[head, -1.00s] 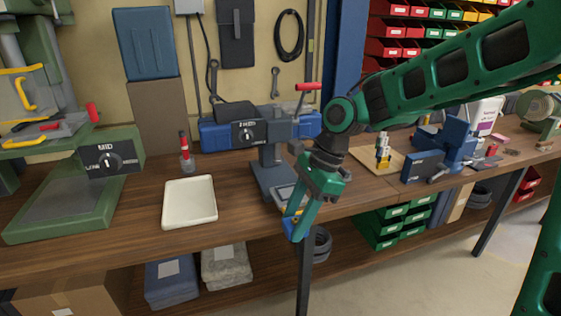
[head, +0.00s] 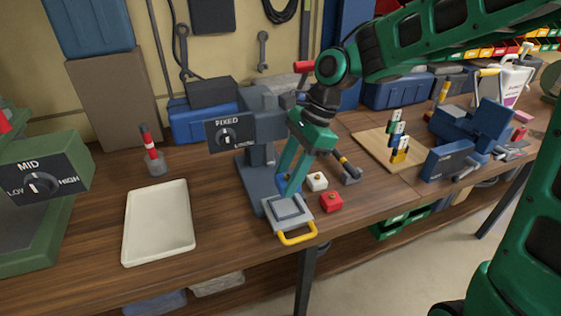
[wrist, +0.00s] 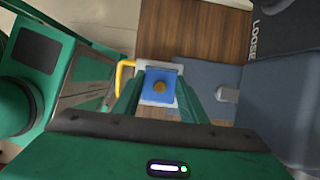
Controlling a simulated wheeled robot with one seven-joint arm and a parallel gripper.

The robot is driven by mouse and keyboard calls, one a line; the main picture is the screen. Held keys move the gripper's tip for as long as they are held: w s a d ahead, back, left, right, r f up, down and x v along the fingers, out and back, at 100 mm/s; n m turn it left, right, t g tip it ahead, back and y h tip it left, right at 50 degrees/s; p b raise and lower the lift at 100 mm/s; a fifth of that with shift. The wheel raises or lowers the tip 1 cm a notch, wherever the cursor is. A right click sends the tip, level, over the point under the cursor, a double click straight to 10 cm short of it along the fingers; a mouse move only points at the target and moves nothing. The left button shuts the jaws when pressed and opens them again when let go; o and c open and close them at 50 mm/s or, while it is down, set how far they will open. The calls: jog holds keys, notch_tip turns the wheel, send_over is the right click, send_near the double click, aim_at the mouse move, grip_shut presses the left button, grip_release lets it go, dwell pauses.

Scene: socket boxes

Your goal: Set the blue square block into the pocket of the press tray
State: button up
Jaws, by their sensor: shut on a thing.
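The blue square block (head: 281,184) is held between the fingers of my gripper (head: 288,188), which is shut on it. In the wrist view the block (wrist: 166,76) shows from above, with a round brass knob on top, between the two green fingers. The grey press tray (head: 300,220) with a yellow handle (head: 298,238) is at the foot of the blue-grey press (head: 262,150). The block appears at the rear part of the tray in the head view. In the wrist view it covers most of the tray's middle. The gap beneath it cannot be judged.
A white block (head: 317,181) and a red block (head: 331,202) stand right of the tray. A pale shallow tray (head: 158,222) lies to the left. A wooden board (head: 372,146) with stacked blocks and a blue vise (head: 470,130) are at right. The press column stands close behind.

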jog(key=shift+w, duration=0.4)
jog(key=shift+a+f, duration=0.1)
jog(key=shift+s+f, duration=0.1)
jog(key=shift+f, duration=3.3)
jog(key=shift+s+f, duration=0.1)
